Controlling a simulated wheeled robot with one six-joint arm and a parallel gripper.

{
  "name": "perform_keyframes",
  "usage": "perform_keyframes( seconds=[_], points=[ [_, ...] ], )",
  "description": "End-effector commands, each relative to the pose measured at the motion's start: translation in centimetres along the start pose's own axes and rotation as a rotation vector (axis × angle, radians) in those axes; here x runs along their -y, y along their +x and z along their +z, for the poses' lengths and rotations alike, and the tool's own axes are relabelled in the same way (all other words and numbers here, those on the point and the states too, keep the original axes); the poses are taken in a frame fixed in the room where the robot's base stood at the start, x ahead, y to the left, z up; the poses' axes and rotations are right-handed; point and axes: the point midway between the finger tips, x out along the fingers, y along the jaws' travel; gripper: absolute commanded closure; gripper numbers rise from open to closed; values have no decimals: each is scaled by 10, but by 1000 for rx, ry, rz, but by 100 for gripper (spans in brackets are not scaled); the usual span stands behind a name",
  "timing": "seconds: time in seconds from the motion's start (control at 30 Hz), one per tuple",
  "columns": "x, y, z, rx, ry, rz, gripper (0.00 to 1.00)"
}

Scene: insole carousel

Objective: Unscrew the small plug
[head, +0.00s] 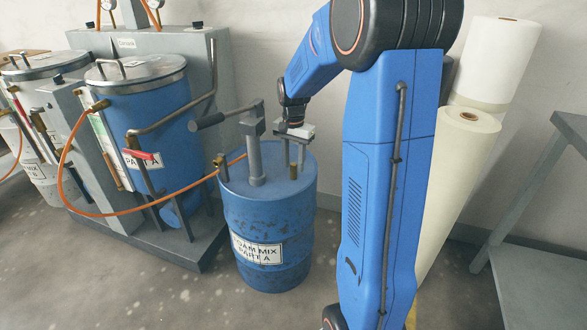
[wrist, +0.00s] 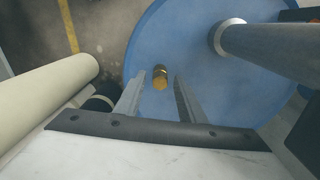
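The small plug (wrist: 160,77) is a brass-coloured cylinder on the blue top of the drum (head: 265,215), labelled "FOAM MIX PART A". In the head view the plug (head: 293,172) shows small below my gripper (head: 294,165), which points down over the drum top. In the wrist view my gripper (wrist: 160,74) is open, one finger on each side of the plug with a gap to each. I cannot tell how far down the fingertips reach along the plug.
A grey pump column (head: 256,155) with a lever handle stands on the drum left of my gripper. An orange hose (head: 120,214) runs from the drum to a blue tank (head: 150,125). Pale rolls (head: 465,170) stand at right; a grey stand (head: 530,190) is beyond.

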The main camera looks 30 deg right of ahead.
Motion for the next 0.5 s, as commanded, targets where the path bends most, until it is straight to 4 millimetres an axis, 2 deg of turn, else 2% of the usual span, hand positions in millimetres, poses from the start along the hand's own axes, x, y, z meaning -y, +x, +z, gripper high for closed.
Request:
perform_keyframes(
  seconds=[0.3,0.5],
  points=[
    [0,0,0,0,295,0,64],
    [0,0,0,0,371,0,64]
  ],
)
